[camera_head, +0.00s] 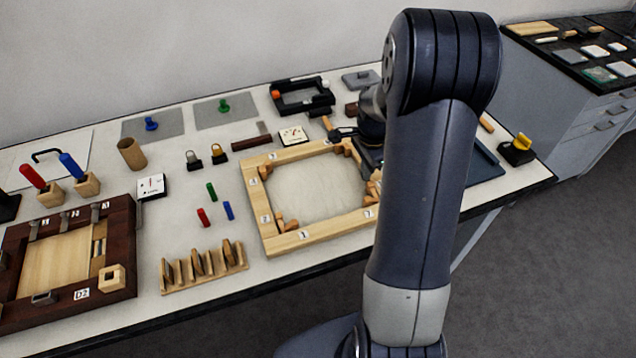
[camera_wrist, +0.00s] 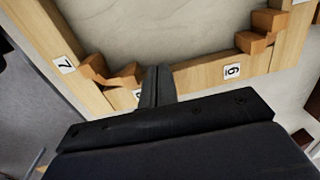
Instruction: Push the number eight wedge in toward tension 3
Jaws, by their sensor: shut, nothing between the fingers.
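The pale wooden frame (camera_head: 262,215) lies on the bench around a cream sheet, with numbered labels and brown wedges at its corners. In the wrist view, the frame's rail (camera_wrist: 200,77) carries a partly hidden label, apparently 8 (camera_wrist: 138,93). A brown wedge (camera_wrist: 127,76) lies by that label, against another wedge (camera_wrist: 92,68) near label 7. My gripper (camera_wrist: 154,75) is shut and empty, its fingers over the rail just right of the wedge by label 8. I cannot tell whether they touch it. In the head view my arm hides that corner. A dial gauge (camera_head: 293,135) stands behind the frame; its reading is too small.
A dark wooden frame (camera_head: 122,245) lies at the left, with a rack of wooden pieces (camera_head: 205,268) between the frames. More wedges (camera_wrist: 255,42) sit at another corner in the wrist view. A black clamp-like frame (camera_head: 300,97) stands behind. The bench's front edge is close.

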